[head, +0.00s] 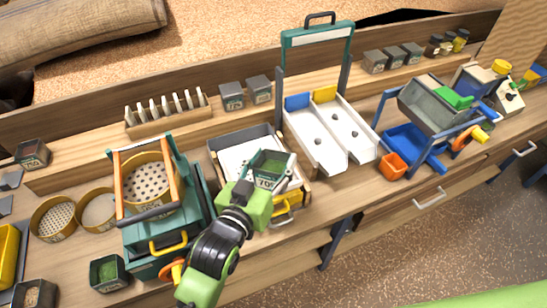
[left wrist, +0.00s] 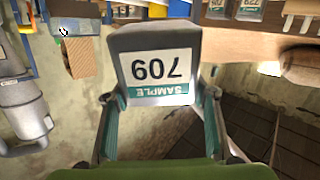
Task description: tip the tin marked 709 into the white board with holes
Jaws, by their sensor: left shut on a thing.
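The grey tin marked 709 (head: 268,184) is between the fingers of my left gripper (head: 266,176). Its open top shows green contents in the head view. In the left wrist view the tin (left wrist: 153,38) fills the middle, its 709 SAMPLE label upside down in the picture, with a finger on each side. The white board (head: 237,154) lies in a grey-edged wooden frame just behind and left of the tin. My right gripper is not in view.
A teal machine with a round sieve (head: 147,183) stands left of the board. A white two-lane tray (head: 318,138) with a teal handle frame stands to the right. A rack of white pegs (head: 166,113) and small tins (head: 231,96) sit behind. A yellow handle (head: 287,208) is in front.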

